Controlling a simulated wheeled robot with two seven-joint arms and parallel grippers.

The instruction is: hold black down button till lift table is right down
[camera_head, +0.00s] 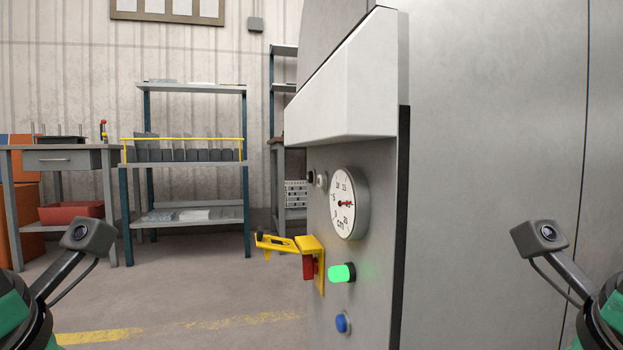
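A control panel (375,260) stands right of centre, seen at a steep angle. A small black button (310,177) sits at its upper left edge, beside a white button (321,181). A round dial (342,218) marked "cm" is right of them; its red needle points right. No lift table can be made out. Parts of my two arms with wrist cameras show at the lower left and lower right, well apart from the panel. The fingers of both grippers are out of view, and nothing of mine touches the black button.
Below the dial are a yellow hinged bracket (312,248) with a red part, a lit green button (338,273) and a blue button (342,323). A shelf rack (187,167) and a workbench (60,150) stand behind. The floor at left is clear.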

